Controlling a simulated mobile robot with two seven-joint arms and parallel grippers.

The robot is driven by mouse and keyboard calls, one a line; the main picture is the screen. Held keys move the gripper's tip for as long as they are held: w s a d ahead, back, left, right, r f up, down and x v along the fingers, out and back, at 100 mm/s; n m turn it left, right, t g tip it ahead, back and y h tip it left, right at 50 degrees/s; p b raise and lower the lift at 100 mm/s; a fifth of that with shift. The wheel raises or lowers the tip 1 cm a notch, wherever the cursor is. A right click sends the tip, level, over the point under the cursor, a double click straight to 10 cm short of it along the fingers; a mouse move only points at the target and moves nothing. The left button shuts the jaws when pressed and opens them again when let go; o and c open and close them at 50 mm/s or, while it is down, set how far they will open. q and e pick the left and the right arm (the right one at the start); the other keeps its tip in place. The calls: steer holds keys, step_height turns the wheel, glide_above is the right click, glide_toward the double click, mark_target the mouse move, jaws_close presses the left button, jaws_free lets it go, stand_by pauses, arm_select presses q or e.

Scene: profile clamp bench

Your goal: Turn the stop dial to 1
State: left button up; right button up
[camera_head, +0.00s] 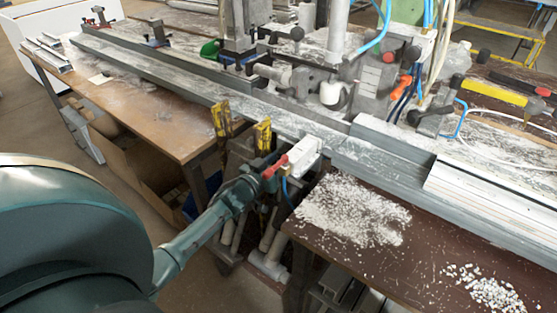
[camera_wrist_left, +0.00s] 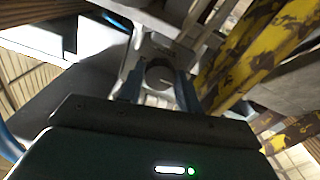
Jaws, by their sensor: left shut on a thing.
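The stop dial (camera_wrist_left: 160,74) is a round grey knob with a pale line on its face, seen in the left wrist view in front of a lighter housing (camera_wrist_left: 158,48). My left gripper (camera_wrist_left: 159,88) has its two blue fingers on either side of the knob and is shut on it. In the head view my left gripper (camera_head: 279,168) reaches the front of a white box (camera_head: 305,152) with red parts beside it, at the bench's front edge. The dial is hidden there, and I cannot read its number. My right gripper is not in view.
Yellow worn uprights (camera_head: 221,118) stand just left of my left gripper; yellow bars (camera_wrist_left: 255,55) also fill the right of the wrist view. A long metal rail (camera_head: 180,85) runs behind. White chips (camera_head: 350,210) lie on the brown bench top at the right.

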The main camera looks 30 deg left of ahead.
arm_select(q)
steer(key=shift+m+b, duration=0.9)
steer(key=shift+m, duration=5)
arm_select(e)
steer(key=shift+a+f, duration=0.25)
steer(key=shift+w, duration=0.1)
arm_select(q)
steer(key=o, duration=0.7)
steer(key=s+a, duration=0.1)
steer(key=s, duration=1.2)
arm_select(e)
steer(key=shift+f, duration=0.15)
